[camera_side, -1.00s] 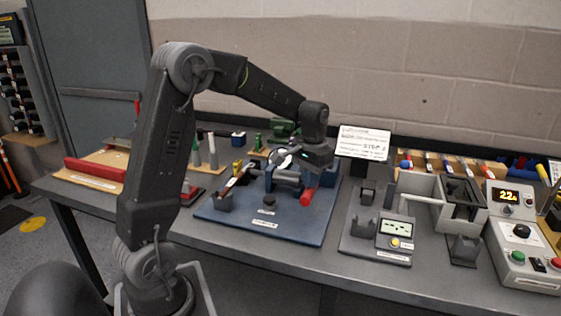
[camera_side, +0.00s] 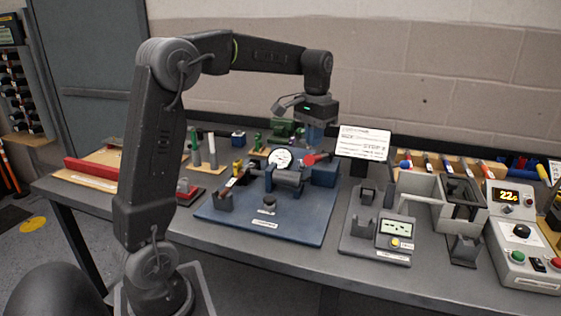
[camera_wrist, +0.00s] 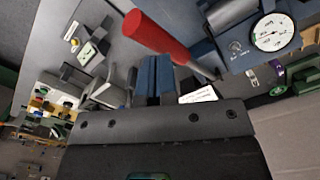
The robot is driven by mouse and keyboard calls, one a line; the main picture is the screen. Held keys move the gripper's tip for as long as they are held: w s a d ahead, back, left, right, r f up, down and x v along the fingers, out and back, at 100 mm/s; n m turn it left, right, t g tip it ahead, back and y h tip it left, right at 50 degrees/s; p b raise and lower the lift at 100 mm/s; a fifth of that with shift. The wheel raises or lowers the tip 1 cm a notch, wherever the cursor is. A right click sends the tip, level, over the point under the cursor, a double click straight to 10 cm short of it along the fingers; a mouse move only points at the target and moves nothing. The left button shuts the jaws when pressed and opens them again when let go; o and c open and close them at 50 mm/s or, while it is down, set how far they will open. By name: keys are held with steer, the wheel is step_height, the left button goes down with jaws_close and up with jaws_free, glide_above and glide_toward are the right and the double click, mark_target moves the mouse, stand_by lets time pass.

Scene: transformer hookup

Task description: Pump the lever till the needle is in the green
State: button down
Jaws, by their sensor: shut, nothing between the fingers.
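The blue pump base (camera_side: 250,225) stands mid-bench with a grey cylinder and a round white gauge (camera_side: 280,158). The gauge also shows in the wrist view (camera_wrist: 272,32), but its needle position and any green band are too small to read. The lever's red handle (camera_side: 313,158) is raised, at the right of the gauge; in the wrist view the red handle (camera_wrist: 157,36) lies slantwise just beyond my fingertips. My gripper (camera_side: 315,142) is shut and empty, its blue fingers pointing down right by the handle. I cannot tell whether they touch it.
A white sign (camera_side: 363,143) stands behind, right of my gripper. To the right are a grey fixture with a small meter (camera_side: 394,232) and a control box with a lit display (camera_side: 507,196). Green parts (camera_side: 283,128) stand behind the pump. Above the bench is free room.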

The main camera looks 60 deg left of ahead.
stand_by(0.3)
steer(key=shift+r, duration=2.45)
steer(key=shift+d, duration=0.15)
steer(key=s+d+f+m+t, duration=0.1)
steer(key=s+d+f+t, duration=0.1)
steer(key=s+d, duration=0.6)
steer(key=s+d+f+m+t, duration=0.2)
steer(key=s+d+f, duration=0.3)
steer(key=s+d, duration=0.4)
steer(key=s+t, duration=0.1)
steer(key=s, duration=0.2)
steer(key=shift+s+f+t, duration=0.3)
steer(key=shift+s, duration=0.05)
